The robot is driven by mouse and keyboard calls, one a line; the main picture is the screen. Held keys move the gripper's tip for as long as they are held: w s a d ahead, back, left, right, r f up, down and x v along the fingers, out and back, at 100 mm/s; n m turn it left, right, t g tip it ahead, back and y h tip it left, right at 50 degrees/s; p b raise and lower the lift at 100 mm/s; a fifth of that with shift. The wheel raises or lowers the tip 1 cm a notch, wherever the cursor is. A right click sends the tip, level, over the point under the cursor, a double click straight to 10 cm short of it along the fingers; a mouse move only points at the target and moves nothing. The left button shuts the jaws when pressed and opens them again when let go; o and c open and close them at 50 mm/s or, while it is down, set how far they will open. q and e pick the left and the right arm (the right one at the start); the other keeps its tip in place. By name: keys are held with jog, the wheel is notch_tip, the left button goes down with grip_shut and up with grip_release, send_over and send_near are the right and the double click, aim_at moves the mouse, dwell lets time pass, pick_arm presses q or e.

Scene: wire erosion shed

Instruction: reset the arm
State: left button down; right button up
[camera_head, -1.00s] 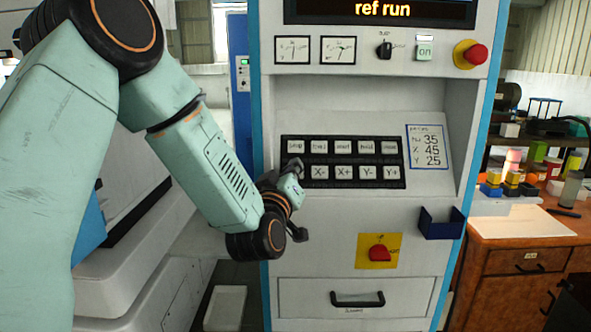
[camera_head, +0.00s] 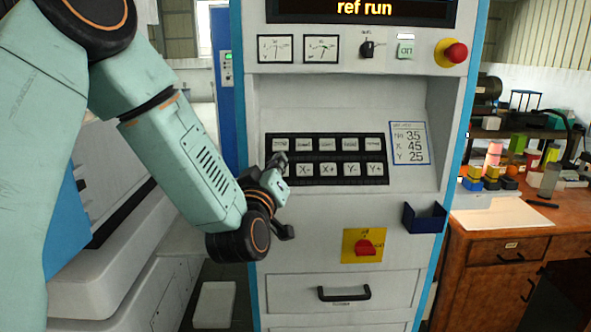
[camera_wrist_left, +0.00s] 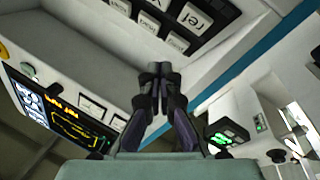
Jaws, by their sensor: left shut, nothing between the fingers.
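My left arm comes in from the left in the head view. Its gripper (camera_head: 279,165) is in front of the left end of the black key panel (camera_head: 326,158) on the machine's console. It covers the leftmost key of the lower row. In the left wrist view the fingers of the left gripper (camera_wrist_left: 159,72) are together and empty, pointing toward keys, one of which reads "ref" (camera_wrist_left: 194,18). I cannot tell whether the fingertips touch a key. My right gripper is not in view.
The console has a display (camera_head: 365,9) reading "ref run", a red emergency button (camera_head: 455,53), a red switch on a yellow plate (camera_head: 363,246), a dark blue holder (camera_head: 424,218) and a drawer handle (camera_head: 344,294). A wooden desk (camera_head: 500,240) with several small items stands at the right.

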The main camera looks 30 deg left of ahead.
pick_arm(q)
jog(key=s+d+f+m+g+h+b, duration=0.1)
jog(key=s+d+f+m+g+h, duration=0.2)
jog(key=f, duration=0.7)
jog(key=s+d+f+m+g+h, duration=0.1)
jog(key=s+d+f+g, duration=0.3)
jog(key=f, duration=0.6)
jog(key=s+d+f+m+g+h+b, duration=0.1)
jog(key=s+d+f+m+g+h, duration=0.3)
jog(key=f, duration=0.6)
jog(key=s+f+g, duration=0.2)
jog(key=s+f, duration=0.3)
jog(key=s, duration=0.4)
jog(key=s+d+f+g+y+b, duration=0.1)
jog(key=s+f+g, duration=0.2)
jog(key=s+f, duration=0.3)
jog(key=s+f+m+g+y, duration=0.1)
jog(key=s+f, duration=0.5)
jog(key=s, duration=0.6)
jog(key=shift+s+d+g+b, duration=0.2)
jog(key=shift+g+b, duration=0.2)
jog(key=shift+g, duration=0.4)
jog(key=shift+d, duration=0.1)
